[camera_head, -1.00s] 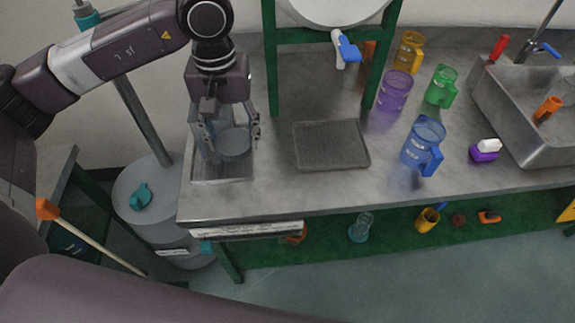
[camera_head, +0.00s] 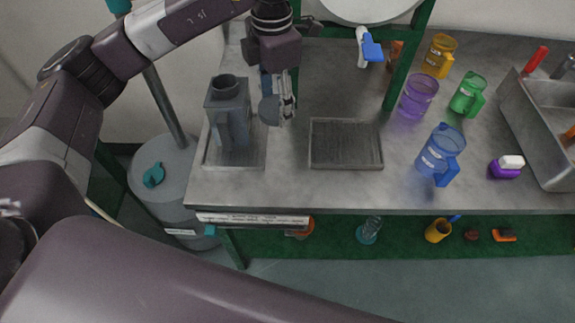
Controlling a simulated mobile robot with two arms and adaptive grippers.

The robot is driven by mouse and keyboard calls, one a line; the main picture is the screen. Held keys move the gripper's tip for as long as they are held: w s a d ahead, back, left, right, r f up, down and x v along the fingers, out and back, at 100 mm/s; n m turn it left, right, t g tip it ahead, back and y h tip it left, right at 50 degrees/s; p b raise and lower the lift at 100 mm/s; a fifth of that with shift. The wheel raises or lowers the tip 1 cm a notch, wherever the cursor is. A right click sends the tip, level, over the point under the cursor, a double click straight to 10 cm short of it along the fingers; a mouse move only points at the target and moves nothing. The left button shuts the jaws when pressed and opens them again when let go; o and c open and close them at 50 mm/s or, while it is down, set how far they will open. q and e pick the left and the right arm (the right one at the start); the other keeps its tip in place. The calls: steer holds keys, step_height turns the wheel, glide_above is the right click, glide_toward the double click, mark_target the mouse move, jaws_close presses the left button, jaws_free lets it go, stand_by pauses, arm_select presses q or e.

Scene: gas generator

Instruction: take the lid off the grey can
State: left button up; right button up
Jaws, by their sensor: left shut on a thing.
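The grey can (camera_head: 228,122) stands upright in a shallow tray (camera_head: 210,162) at the left end of the metal bench, and its round neck (camera_head: 223,86) shows uncovered. My left gripper (camera_head: 279,108) is to the right of the can. It is shut on the grey round lid (camera_head: 268,111), which is tilted on edge and apart from the can. The gripper partly hides the lid. My right gripper is not in view.
A ribbed grey tray (camera_head: 346,145) lies right of the can. Blue (camera_head: 441,150), purple (camera_head: 418,97), green (camera_head: 468,94) and yellow (camera_head: 439,56) jugs stand further right, before a sink (camera_head: 540,140). A green frame (camera_head: 409,65) rises behind. A grey drum (camera_head: 172,205) stands left, below the bench.

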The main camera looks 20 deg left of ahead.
mark_target(288, 158)
arm_select(q)
steer(key=n, duration=0.4)
steer(key=w+n, duration=0.1)
steer(key=n, duration=0.1)
steer(key=shift+d+r+n, duration=0.15)
steer(key=shift+d+n, duration=0.1)
steer(key=shift+n, duration=0.05)
steer(key=n, duration=0.3)
steer(key=w+n, duration=0.1)
steer(key=n, duration=0.2)
steer(key=shift+d, duration=0.15)
steer(key=n, duration=0.6)
steer(key=shift+w+d+r+n, duration=0.1)
steer(key=shift+w+d+n, duration=0.1)
steer(key=shift+w+n, duration=0.15)
steer(key=n, duration=0.6)
steer(key=shift+w+d, duration=0.2)
steer(key=shift+w, duration=0.1)
steer(key=shift+f, duration=0.45)
step_height(288, 158, down, 19)
steer(key=p, duration=0.2)
steer(key=shift+f+p, duration=0.1)
steer(key=shift+p, duration=0.25)
